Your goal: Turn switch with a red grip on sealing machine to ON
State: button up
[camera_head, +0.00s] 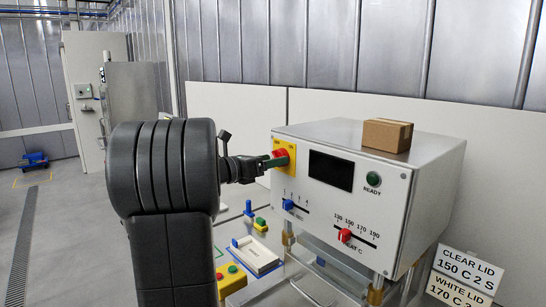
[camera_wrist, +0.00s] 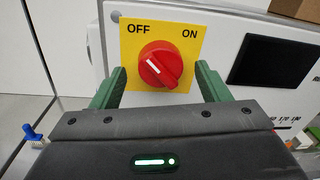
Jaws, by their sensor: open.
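The sealing machine (camera_head: 340,205) is a white and steel box with a yellow plate (camera_wrist: 187,38) on its front marked OFF at left and ON at right. The red grip switch (camera_wrist: 160,64) sits in the middle of that plate; its white mark lies toward the upper left, on the OFF side. The switch also shows at the machine's left in the head view (camera_head: 281,153). My gripper (camera_wrist: 160,70) is open, with one green finger on each side of the red grip and visible gaps between. In the head view my gripper (camera_head: 277,161) is at the plate and partly covers it.
A dark display (camera_head: 331,170), a green READY light (camera_head: 374,179), a blue slider (camera_head: 289,205) and a red heat slider (camera_head: 345,235) share the front. A cardboard box (camera_head: 387,135) rests on top. Lid signs (camera_head: 470,271) stand at right; a yellow button box (camera_head: 231,279) is below.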

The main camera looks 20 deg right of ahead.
jog(key=shift+w+d, duration=0.2)
jog(key=shift+d, duration=0.45)
jog(key=c, duration=1)
jog(key=shift+o, duration=0.2)
